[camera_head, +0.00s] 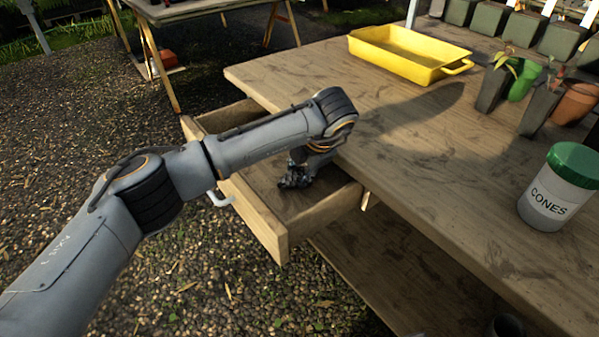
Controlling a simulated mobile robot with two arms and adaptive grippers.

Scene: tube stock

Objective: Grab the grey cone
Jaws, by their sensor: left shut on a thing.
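My left gripper (296,174) is inside the open wooden drawer (262,217), pointing down close to its floor, beside the tabletop edge. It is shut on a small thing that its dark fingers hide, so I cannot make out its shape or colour. No grey cone shows clearly anywhere in view. A grey jar (548,204) labelled CONES, with a green lid (577,163), stands upright on the right of the table. My right gripper is not in view.
The wooden table (420,150) carries a yellow tray (408,53) at the back and several pots at the right, among them a terracotta one (575,103). The tabletop's middle is clear. A lower shelf (400,280) lies below. Another table (190,10) stands behind on gravel.

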